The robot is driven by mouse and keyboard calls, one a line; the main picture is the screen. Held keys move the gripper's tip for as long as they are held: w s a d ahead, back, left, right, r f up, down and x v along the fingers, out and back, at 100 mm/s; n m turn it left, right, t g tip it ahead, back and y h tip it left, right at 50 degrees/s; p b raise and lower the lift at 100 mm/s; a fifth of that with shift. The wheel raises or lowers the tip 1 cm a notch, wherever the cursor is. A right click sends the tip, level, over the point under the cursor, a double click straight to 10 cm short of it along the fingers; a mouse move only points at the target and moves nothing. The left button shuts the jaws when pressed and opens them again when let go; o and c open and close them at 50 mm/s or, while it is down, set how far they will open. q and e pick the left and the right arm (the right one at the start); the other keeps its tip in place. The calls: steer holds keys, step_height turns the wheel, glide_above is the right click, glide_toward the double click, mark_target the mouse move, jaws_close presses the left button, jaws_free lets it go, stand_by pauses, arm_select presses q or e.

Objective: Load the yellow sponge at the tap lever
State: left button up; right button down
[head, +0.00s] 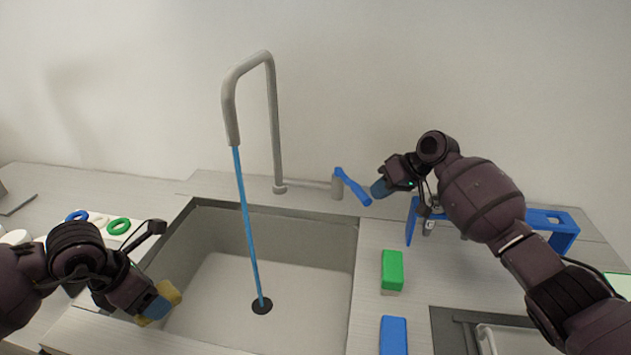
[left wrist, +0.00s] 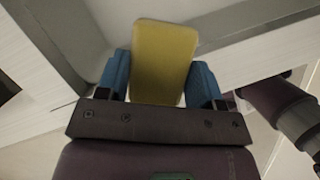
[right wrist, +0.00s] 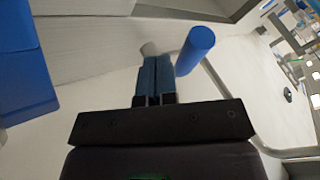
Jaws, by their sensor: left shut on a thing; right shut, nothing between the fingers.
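The yellow sponge (head: 171,293) is in my left gripper (head: 158,300), over the left front edge of the sink. In the left wrist view the sponge (left wrist: 163,62) stands between the two blue fingers (left wrist: 161,82), which are shut on it. The blue tap lever (head: 353,187) sits on the grey tap base behind the sink. Blue water runs from the spout (head: 233,110) into the sink. My right gripper (head: 379,189) is shut and empty, just right of the lever. In the right wrist view the lever (right wrist: 196,48) lies beside the shut fingertips (right wrist: 155,62); I cannot tell whether they touch.
The sink (head: 347,232) fills the middle. A green sponge (head: 392,268) and a blue sponge (head: 393,335) lie on the counter to its right. A blue rack (head: 565,228) stands behind my right arm. Coloured rings (head: 118,226) lie at the left.

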arm_select(q)
steer(key=shift+r, duration=0.1)
arm_select(e)
steer(key=shift+s+a, duration=0.15)
steer(key=shift+a, duration=0.35)
